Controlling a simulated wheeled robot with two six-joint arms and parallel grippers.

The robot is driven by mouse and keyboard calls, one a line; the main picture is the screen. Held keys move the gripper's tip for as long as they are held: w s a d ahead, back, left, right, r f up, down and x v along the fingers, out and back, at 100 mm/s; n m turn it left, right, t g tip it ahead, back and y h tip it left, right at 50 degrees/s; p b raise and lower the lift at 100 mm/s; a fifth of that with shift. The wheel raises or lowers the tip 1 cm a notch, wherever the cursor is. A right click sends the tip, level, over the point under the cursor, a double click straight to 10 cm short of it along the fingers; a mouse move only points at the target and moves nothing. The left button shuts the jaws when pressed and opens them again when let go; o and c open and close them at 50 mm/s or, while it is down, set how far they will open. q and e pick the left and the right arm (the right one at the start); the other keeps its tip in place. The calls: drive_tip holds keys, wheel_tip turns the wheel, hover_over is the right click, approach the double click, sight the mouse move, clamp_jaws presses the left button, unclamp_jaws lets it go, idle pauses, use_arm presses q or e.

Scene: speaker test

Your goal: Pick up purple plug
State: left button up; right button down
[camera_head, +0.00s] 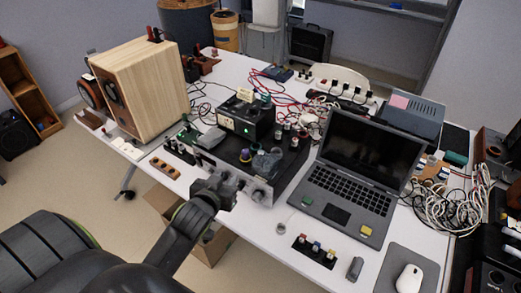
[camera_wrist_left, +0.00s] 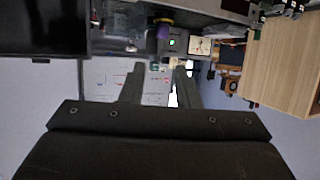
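The purple plug (camera_head: 245,155) stands on top of the dark amplifier-like unit (camera_head: 225,150), near its front edge. My left gripper (camera_head: 246,182) is in front of that unit, on the near side of the plug and apart from it. In the left wrist view, which looks upside down, the two fingers (camera_wrist_left: 158,84) are spread with nothing between them. The purple plug (camera_wrist_left: 164,29) shows there beyond the fingertips, roughly in line with the gap. My right gripper is in neither view.
A grey object (camera_head: 267,163) sits close right of the plug, and a green-lit box (camera_head: 246,119) stands behind it. An open laptop (camera_head: 354,172) is to the right, a wooden speaker (camera_head: 145,85) to the left. Red cables (camera_head: 290,92) lie behind.

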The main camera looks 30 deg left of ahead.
use_arm(q)
drive_tip(key=p, duration=0.2)
approach(244, 154)
drive_tip(key=w+f, duration=0.2)
drive_tip(key=w, duration=0.1)
drive_tip(key=shift+w+a+p, duration=0.35)
drive_tip(key=shift+w+a, duration=0.15)
drive_tip(key=shift+w, duration=0.15)
drive_tip(key=x, duration=0.3)
drive_tip(key=shift+r+p, duration=0.1)
drive_tip(key=shift+p, duration=0.3)
drive_tip(key=shift+w+a+f, duration=0.15)
drive_tip(key=shift+w+f, duration=0.15)
drive_tip(key=shift+w, duration=0.25)
drive_tip(key=shift+c, duration=0.3)
drive_tip(key=c, duration=0.6)
drive_tip(key=shift+o, duration=0.2)
